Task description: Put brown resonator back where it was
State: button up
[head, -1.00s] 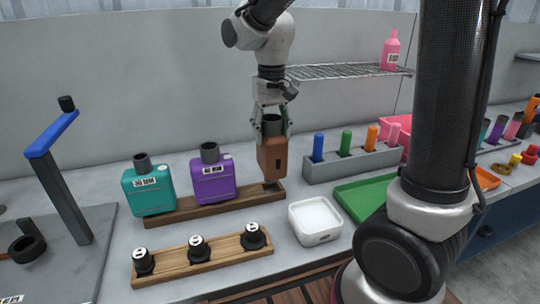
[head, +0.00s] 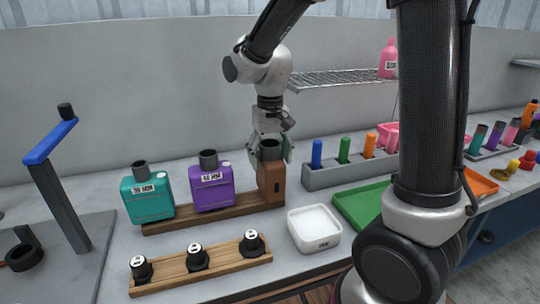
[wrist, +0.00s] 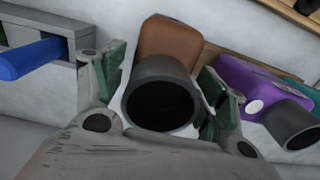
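The brown resonator (head: 271,184) stands upright at the right end of a wooden rack (head: 220,211), beside the purple resonator (head: 212,190). Its brown body also shows in the wrist view (wrist: 170,40), below its dark round neck (wrist: 160,100). My gripper (head: 270,154) is around the neck from above, with one green-padded finger on each side. In the wrist view the fingers (wrist: 160,80) stand slightly apart from the neck, with a thin gap at the left, so the gripper looks open. The slot under the resonator is hidden.
A teal resonator (head: 148,199) stands at the rack's left end. In front are a wooden strip (head: 222,258) with three black pieces and a white tub (head: 314,228). A grey holder (head: 345,173) with coloured tubes is close on the right, beside a green tray (head: 360,205).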

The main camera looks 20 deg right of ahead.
notch_tip(320, 180, up, 12)
jog(key=r, duration=0.1)
jog(key=s+d+f+t, duration=0.1)
jog(key=s+d+t, duration=0.3)
jog(key=s+d, duration=1.1)
jog(key=s, duration=0.4)
jog(key=shift+f, duration=0.4)
